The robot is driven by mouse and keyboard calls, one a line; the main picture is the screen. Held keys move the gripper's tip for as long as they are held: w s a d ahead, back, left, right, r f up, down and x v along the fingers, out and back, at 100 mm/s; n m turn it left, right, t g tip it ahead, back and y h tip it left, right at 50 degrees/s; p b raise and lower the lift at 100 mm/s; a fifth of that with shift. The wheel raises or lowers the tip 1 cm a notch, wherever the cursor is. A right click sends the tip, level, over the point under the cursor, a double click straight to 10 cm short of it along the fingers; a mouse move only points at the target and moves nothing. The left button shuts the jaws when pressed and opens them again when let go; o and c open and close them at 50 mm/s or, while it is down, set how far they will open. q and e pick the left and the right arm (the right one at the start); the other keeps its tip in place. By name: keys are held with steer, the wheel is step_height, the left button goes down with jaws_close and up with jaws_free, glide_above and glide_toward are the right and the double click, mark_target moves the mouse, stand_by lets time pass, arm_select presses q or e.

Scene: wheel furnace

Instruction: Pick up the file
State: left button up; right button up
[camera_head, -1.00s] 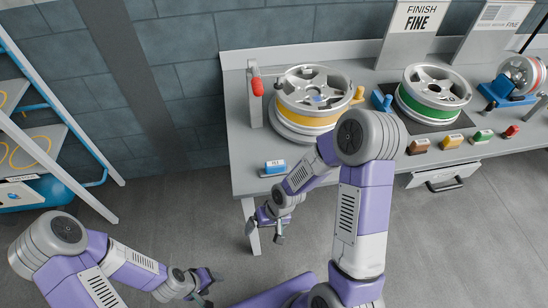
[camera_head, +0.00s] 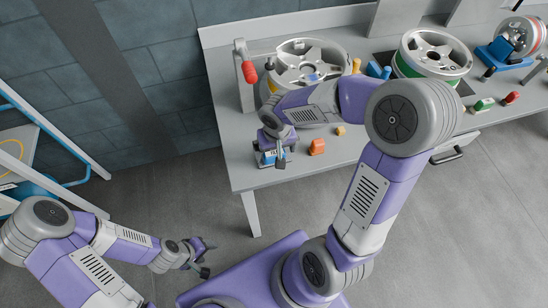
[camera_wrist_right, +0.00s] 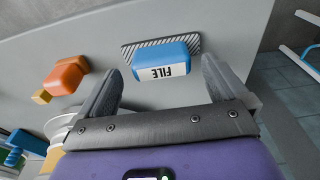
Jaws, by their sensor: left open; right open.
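In the head view the file (camera_head: 265,158) is at the bench's front left corner, partly hidden by my right gripper (camera_head: 279,159). My left gripper (camera_head: 207,258) is open and empty over the floor, left of the bench.
An orange block (camera_head: 317,147) and a small yellow block (camera_head: 340,130) lie right of the file. A wheel (camera_head: 305,65) on a stand and a red-handled lever (camera_head: 248,72) stand behind. A green-banded wheel (camera_head: 434,52) is farther right. A shelf rack (camera_head: 60,135) stands at left.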

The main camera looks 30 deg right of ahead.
mark_target(274, 153)
steer(key=f, duration=0.3)
steer(key=shift+w+b, duration=0.2)
steer(key=shift+b, duration=0.15)
steer(key=shift+r, duration=0.1)
steer(key=shift+c, duration=0.2)
steer(key=c, duration=1.1)
step_height(274, 153, up, 10)
steer(key=p, duration=0.3)
steer(key=shift+p, duration=0.35)
